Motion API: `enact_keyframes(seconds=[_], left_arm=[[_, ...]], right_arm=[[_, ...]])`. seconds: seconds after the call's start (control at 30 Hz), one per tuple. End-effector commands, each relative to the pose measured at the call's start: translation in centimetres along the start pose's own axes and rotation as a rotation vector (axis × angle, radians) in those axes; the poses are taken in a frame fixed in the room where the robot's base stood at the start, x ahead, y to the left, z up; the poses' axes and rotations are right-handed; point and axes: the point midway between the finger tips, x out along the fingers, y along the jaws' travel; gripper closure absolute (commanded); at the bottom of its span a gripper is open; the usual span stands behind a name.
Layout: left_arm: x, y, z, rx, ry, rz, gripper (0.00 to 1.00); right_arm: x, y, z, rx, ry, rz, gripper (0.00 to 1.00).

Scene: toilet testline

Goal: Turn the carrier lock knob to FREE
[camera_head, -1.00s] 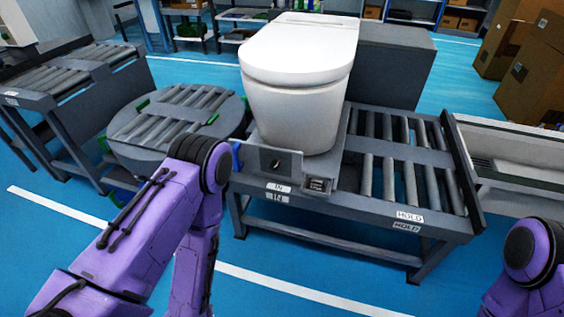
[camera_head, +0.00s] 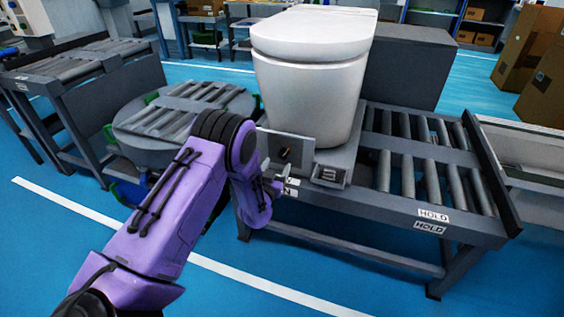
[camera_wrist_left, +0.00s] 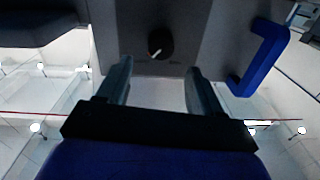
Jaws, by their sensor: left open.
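The carrier lock knob (camera_head: 285,153) is a small dark knob on the grey front panel (camera_head: 300,150) of the carrier under the white toilet (camera_head: 312,85). In the left wrist view the knob (camera_wrist_left: 160,43) is round and black with a white pointer line slanting down-left. My left gripper (camera_head: 277,187) is in front of the panel, just below the knob in the head view. In the left wrist view its two fingers (camera_wrist_left: 158,85) are apart and empty, with the knob beyond and between their tips, not touched. My right gripper is not in view.
A blue handle (camera_wrist_left: 262,58) sits beside the panel in the left wrist view. A small dark box (camera_head: 331,175) is right of the panel. A roller conveyor (camera_head: 430,170) marked HOLD extends right; a round roller turntable (camera_head: 180,115) stands left.

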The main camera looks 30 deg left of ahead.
Motion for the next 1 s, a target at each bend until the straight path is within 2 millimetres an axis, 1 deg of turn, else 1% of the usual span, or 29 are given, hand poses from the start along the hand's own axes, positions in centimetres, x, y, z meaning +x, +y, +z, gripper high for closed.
enact_keyframes(seconds=[0.03,0.1,0.2,0.3,0.4,0.6,0.63,0.67,0.7,0.8,1.0], left_arm=[[1.2,-0.2,0.1,-0.001,0.002,-0.004,0.34],[2.7,-0.1,0.2,-0.002,-0.001,-0.002,0.34],[4.5,-0.1,0.2,-0.003,-0.001,-0.002,0.34],[5.5,-0.1,0.2,-0.002,-0.004,-0.002,0.34],[6.0,0.0,0.2,-0.002,-0.004,-0.001,0.34],[6.1,0.0,0.2,-0.002,-0.006,0.0,0.34],[6.1,0.0,0.2,-0.002,-0.006,0.0,0.37],[6.1,0.0,0.2,-0.002,-0.006,0.0,0.47],[6.1,0.0,0.2,-0.002,-0.006,0.0,0.6],[6.1,0.0,0.2,-0.002,-0.006,-0.001,0.9],[6.0,0.0,0.2,-0.008,-0.006,-0.001,0.9]], right_arm=[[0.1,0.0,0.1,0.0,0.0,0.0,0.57],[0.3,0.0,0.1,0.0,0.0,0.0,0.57],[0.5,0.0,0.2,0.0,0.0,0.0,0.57],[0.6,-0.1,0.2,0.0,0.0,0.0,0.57],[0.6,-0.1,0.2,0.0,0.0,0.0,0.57],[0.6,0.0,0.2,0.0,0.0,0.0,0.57],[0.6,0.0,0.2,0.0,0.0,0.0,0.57],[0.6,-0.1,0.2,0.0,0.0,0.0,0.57],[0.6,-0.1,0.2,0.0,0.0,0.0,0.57],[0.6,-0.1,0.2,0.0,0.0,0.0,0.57],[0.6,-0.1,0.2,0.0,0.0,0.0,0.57]])
